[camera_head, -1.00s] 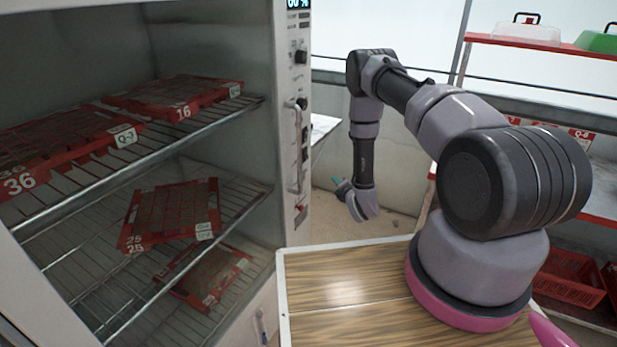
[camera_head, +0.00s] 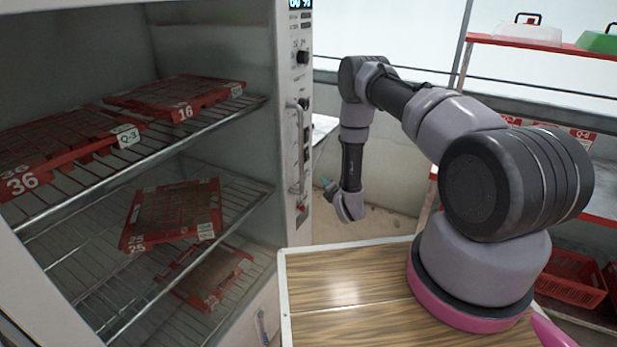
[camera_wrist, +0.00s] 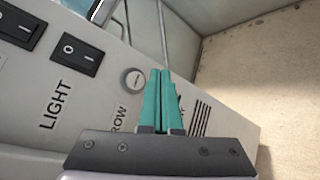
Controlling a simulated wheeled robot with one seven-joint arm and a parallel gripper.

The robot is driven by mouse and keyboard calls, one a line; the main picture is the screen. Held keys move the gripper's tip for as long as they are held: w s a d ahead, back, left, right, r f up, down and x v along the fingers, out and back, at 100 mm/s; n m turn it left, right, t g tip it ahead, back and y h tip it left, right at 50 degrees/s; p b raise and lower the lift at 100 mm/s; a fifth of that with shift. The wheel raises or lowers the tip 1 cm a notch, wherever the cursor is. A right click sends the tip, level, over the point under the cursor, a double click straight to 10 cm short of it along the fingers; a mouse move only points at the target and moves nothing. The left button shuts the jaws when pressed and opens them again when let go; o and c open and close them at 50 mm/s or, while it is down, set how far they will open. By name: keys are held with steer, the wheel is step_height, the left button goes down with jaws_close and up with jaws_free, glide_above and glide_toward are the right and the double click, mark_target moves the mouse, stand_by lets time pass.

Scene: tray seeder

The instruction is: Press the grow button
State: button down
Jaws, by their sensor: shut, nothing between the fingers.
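The cabinet's control panel (camera_head: 293,110) is the narrow pale front strip in the head view, and it also fills the left of the wrist view (camera_wrist: 40,115). In the wrist view a round pale button (camera_wrist: 133,80) with a dark rim stands by a label whose visible letters read "ROW". My gripper (camera_wrist: 160,73) is shut and empty, its teal fingers together just right of that button in the picture. The fingers hide part of the panel and another label. Whether they touch the panel cannot be told. In the head view my gripper (camera_head: 326,184) is right of the panel's lower part.
Black rocker switches (camera_wrist: 75,55) sit left of the round button, one marked LIGHT. A vertical handle (camera_head: 298,150) runs along the panel. Red trays (camera_head: 170,215) lie on wire shelves in the open cabinet. A wooden-topped surface (camera_head: 345,285) lies below my arm.

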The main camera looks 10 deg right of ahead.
steer(key=shift+w+a, duration=0.55)
steer(key=shift+a, duration=0.2)
steer(key=shift+w+a, duration=0.55)
steer(key=shift+a, duration=0.2)
steer(key=shift+a, duration=0.15)
stand_by(0.9)
steer(key=shift+w+a, duration=0.2)
steer(key=shift+w, duration=0.05)
steer(key=shift+w+a, duration=0.3)
steer(key=shift+a, duration=0.15)
stand_by(0.8)
steer(key=shift+s+d, duration=0.1)
steer(key=shift+d, duration=0.05)
steer(key=shift+s+d, duration=0.45)
steer(key=shift+d, duration=0.15)
steer(key=shift+s+d, duration=0.75)
steer(key=shift+d, duration=0.3)
steer(key=shift+s+d, duration=0.7)
steer(key=shift+d, duration=0.3)
